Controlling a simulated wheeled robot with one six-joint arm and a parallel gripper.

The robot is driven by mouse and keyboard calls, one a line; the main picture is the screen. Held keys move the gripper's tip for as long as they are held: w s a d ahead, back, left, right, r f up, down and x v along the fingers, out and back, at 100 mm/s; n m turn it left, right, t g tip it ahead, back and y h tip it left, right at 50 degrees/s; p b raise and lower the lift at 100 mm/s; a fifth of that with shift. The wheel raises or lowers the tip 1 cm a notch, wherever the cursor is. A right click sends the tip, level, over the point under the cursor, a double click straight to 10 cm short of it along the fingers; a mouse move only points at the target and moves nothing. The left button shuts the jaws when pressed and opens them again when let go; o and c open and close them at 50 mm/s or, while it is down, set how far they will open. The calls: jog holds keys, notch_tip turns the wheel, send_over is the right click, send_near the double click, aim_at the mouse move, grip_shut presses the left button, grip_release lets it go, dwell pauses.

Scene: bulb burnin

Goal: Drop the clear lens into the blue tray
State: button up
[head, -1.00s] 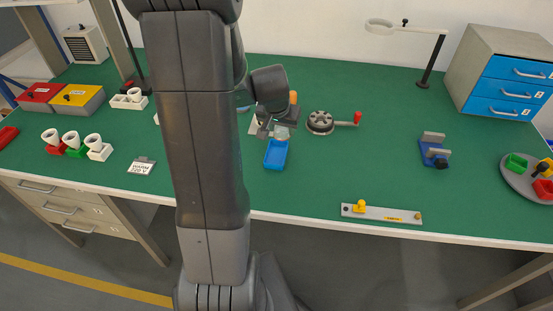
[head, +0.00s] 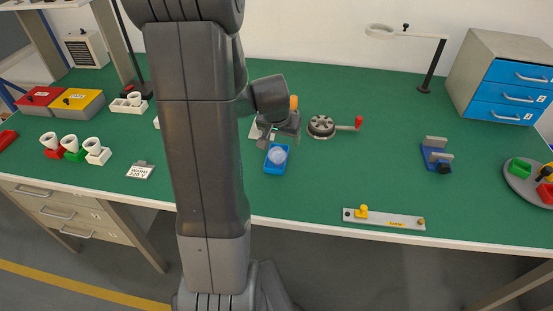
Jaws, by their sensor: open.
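The clear lens (head: 277,155), a pale round disc, shows within the outline of the blue tray (head: 275,171) on the green bench. It appears to lie in the tray. My gripper (head: 267,138) is just behind the tray's far edge. It is open and apart from the lens, as far as this small view shows. My arm hides part of the bench to the left of the tray.
A round grey fixture with a red-handled crank (head: 322,126) stands right of the tray. An orange-topped grey device (head: 292,118) is close behind my gripper. A blue clamp (head: 435,156) stands farther right. The bench in front of the crank is clear.

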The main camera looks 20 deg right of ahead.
jog(key=v, duration=1.3)
jog(key=shift+a+r, duration=0.15)
jog(key=shift+r, duration=0.05)
jog(key=x, duration=1.3)
jog(key=shift+f, duration=0.2)
jog(key=shift+w+d, duration=0.1)
jog(key=shift+d, duration=0.1)
jog(key=shift+r+p, duration=0.8)
jog(key=shift+r, duration=0.15)
